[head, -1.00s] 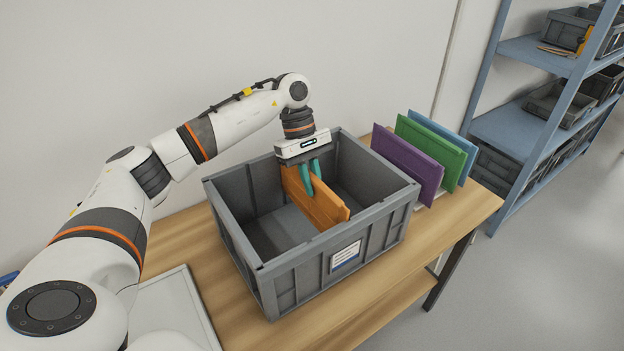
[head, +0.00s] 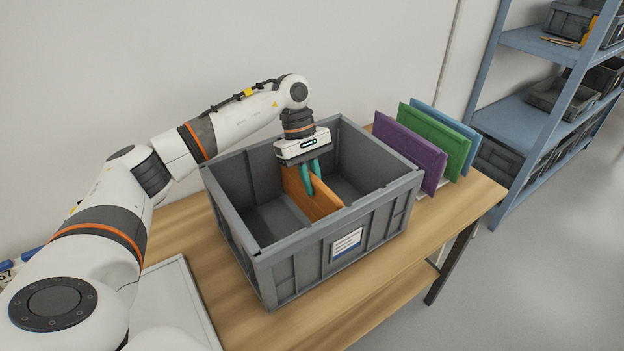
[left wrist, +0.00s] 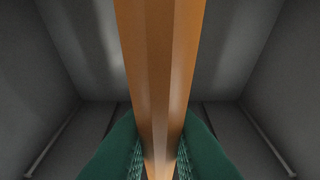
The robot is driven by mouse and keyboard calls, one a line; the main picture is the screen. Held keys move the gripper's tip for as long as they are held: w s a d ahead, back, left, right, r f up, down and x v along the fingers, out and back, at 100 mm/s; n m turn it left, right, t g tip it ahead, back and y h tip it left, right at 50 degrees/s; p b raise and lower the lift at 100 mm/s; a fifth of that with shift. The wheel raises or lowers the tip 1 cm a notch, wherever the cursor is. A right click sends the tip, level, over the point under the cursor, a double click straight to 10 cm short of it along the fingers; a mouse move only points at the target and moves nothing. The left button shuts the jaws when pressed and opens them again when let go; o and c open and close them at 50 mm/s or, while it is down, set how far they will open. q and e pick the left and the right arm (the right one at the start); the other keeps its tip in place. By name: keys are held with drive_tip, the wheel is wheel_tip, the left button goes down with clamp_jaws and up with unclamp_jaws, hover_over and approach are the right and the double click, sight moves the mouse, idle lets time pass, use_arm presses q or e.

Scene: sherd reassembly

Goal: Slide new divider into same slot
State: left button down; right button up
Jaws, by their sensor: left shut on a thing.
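An orange divider (head: 318,199) stands upright inside the grey bin (head: 255,252), across its middle. My left gripper (head: 312,180) reaches down into the bin and is shut on the divider's upper part. In the left wrist view the orange divider (left wrist: 160,70) runs between the two green fingers, with the bin's grey walls and floor on both sides. The divider's lower edge and the slot are hidden, so I cannot tell how deep it sits. My right gripper is not in view.
A purple panel (head: 408,155), a green panel (head: 436,140) and a blue panel (head: 450,122) stand upright right of the bin on the wooden table (head: 380,300). A blue shelf rack (head: 525,110) with grey bins stands at right. A white tray (head: 180,292) lies at front left.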

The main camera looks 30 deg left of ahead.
use_arm(q)
drive_tip(key=shift+f+b, duration=0.6)
drive_tip(key=shift+f, duration=0.35)
drive_tip(key=c, duration=1.3)
unclamp_jaws()
drive_tip(key=shift+r, duration=0.15)
drive_tip(key=v, duration=1.1)
drive_tip(key=shift+a+r, duration=0.2)
drive_tip(key=shift+r, duration=0.2)
